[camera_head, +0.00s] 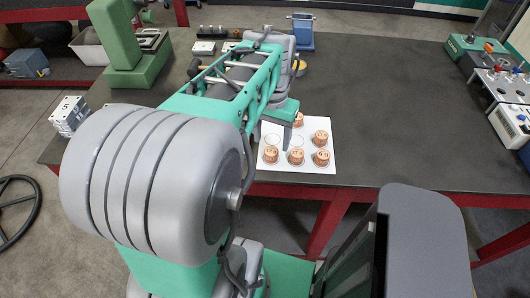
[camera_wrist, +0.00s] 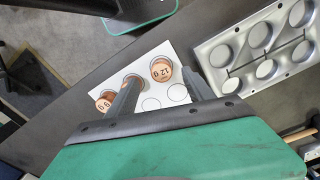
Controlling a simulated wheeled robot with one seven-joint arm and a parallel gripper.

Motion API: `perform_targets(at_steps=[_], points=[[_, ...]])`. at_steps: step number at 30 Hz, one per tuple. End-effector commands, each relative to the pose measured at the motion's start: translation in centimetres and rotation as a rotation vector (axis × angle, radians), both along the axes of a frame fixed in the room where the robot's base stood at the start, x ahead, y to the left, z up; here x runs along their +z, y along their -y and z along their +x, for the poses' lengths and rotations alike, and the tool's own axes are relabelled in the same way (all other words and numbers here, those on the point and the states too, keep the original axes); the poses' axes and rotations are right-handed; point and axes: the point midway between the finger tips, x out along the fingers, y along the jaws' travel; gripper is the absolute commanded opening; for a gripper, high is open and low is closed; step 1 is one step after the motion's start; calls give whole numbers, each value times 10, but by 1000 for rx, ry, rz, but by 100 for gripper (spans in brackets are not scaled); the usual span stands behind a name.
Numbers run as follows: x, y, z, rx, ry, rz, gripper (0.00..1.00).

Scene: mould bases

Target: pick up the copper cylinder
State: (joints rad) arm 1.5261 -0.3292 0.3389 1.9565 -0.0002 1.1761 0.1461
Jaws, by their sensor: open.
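Several copper cylinders with numbers on top stand on a white sheet (camera_head: 328,169) near the table's front edge; one copper cylinder (camera_head: 320,137) is at its right side. In the wrist view, one copper cylinder (camera_wrist: 162,69) appears between my fingers, beyond their tips. A second (camera_wrist: 103,100) is left of the left finger, and a third (camera_wrist: 136,79) is partly hidden behind that finger. My gripper (camera_wrist: 162,78) is open, with nothing held. In the head view my gripper (camera_head: 287,141) is over the sheet, and my arm hides part of the sheet.
The sheet has empty printed circles (camera_wrist: 151,104). A grey mould base (camera_wrist: 245,45) with round recesses lies right of the sheet in the wrist view. A green block (camera_head: 128,35) stands at the table's left. The dark table (camera_head: 400,110) is clear right of the sheet.

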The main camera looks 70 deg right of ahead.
Motion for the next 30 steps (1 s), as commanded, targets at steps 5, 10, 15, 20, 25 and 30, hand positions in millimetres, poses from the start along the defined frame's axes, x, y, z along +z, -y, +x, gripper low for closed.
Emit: perform_targets(at_steps=[5, 10, 15, 20, 25, 30], points=[[-26, 0, 1, 2, 0, 5, 61], [-56, 1, 2, 3, -1, 3, 61], [-63, 2, 2, 3, 0, -2, 61], [-63, 2, 2, 3, 0, -1, 57], [-63, 2, 2, 4, 0, -1, 43], [-63, 2, 2, 4, 0, -1, 29]])
